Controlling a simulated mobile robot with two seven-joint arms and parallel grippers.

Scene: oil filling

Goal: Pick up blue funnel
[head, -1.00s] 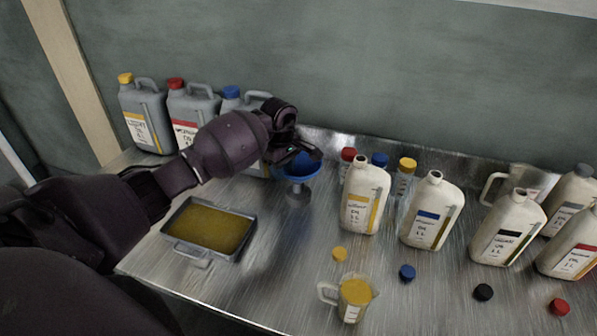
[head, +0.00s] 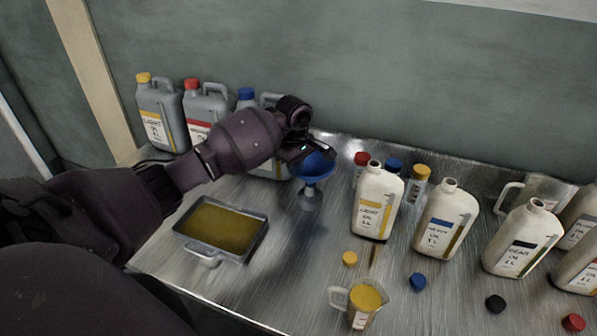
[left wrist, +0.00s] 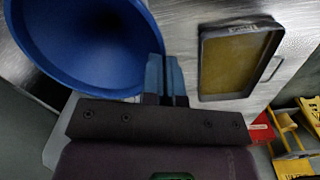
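The blue funnel (head: 316,168) is upright with its wide mouth up, near the back of the metal table, above a small grey base or spout (head: 309,198). I cannot tell whether it is clear of the table. My left gripper (head: 304,155) is at the funnel's rim. In the left wrist view the funnel's wide bowl (left wrist: 85,45) fills the upper left. There the left gripper's fingers (left wrist: 166,78) are close together, with the funnel's rim running in between them. My right gripper is in neither view.
A tray of yellow oil (head: 222,228) lies left of the funnel. Grey jugs (head: 162,112) stand behind my left arm. White oil bottles (head: 376,202) stand to the right. A measuring cup (head: 362,302) and loose caps (head: 417,282) are nearer the front.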

